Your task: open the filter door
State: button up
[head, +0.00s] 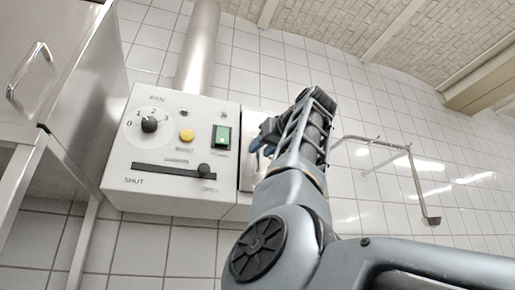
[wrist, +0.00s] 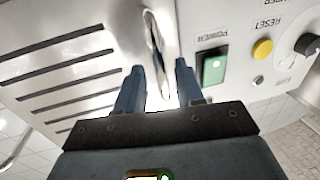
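The filter door (wrist: 75,60) is a pale metal panel with several dark slots, filling the left of the wrist view. A shiny bar handle (wrist: 153,32) stands at its edge beside the control box. My gripper (wrist: 160,78) is open, with its two blue fingers apart and the lower end of the handle showing between them. I cannot tell whether either finger touches it. The door looks closed. In the head view my gripper (head: 262,142) is in front of the door (head: 247,168), which my arm mostly hides; the handle cannot be made out there.
The grey control box (head: 150,172) adjoins the door, with a fan knob (head: 149,124), yellow button (head: 187,135), green power switch (head: 222,138) and slider (head: 203,169). A pipe (head: 198,50) rises above it.

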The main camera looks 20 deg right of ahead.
aim_at(259, 151)
jog(key=shift+w+a+p, duration=0.2)
jog(key=shift+w, duration=0.55)
jog(key=shift+w+a+p, duration=0.15)
jog(key=shift+w+p, duration=0.05)
jog(key=shift+w, duration=0.55)
jog(key=shift+c, duration=0.2)
grip_shut()
